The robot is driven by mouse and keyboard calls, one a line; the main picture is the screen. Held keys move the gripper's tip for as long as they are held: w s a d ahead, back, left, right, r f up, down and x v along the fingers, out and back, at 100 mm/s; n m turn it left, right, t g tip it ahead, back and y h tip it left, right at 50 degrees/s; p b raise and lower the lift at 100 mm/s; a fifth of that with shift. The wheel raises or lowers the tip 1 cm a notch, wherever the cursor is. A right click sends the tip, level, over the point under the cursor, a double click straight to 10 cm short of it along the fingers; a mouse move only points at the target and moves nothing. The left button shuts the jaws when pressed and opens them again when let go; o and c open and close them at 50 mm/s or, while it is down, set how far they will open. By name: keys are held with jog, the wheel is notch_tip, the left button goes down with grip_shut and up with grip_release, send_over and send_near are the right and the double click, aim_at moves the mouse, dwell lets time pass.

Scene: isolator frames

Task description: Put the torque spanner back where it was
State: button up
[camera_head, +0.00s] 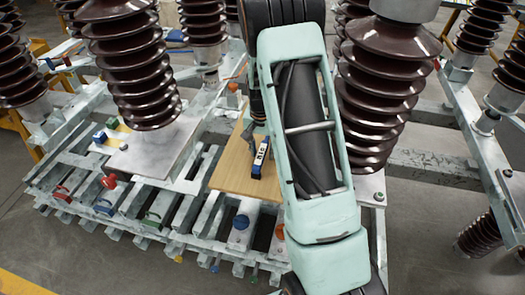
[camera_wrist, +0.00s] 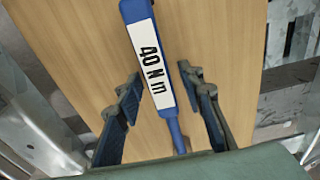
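The torque spanner (camera_head: 261,157) is blue with a white label. It lies on a wooden board (camera_head: 228,178) in the head view. In the wrist view the spanner (camera_wrist: 150,60) runs from the top centre down to its thinner blue shaft, and its label reads "40 N m". My gripper (camera_wrist: 160,82) is open, with one finger on each side of the spanner and a visible gap to both. In the head view my gripper (camera_head: 249,132) is at the spanner, partly hidden by my pale green arm. I cannot tell its height above the board.
Tall brown ribbed insulators (camera_head: 135,65) stand left of the board, and another insulator (camera_head: 380,90) stands close on the right behind my arm. Slatted grey metal beams (camera_head: 130,195) carry red, blue and green fittings at the front left. Open floor (camera_head: 450,190) shows at right.

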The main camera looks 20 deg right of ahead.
notch_tip(320, 180, up, 12)
jog(key=s, duration=0.1)
jog(key=shift+a+p, duration=0.3)
jog(key=shift+f, duration=0.1)
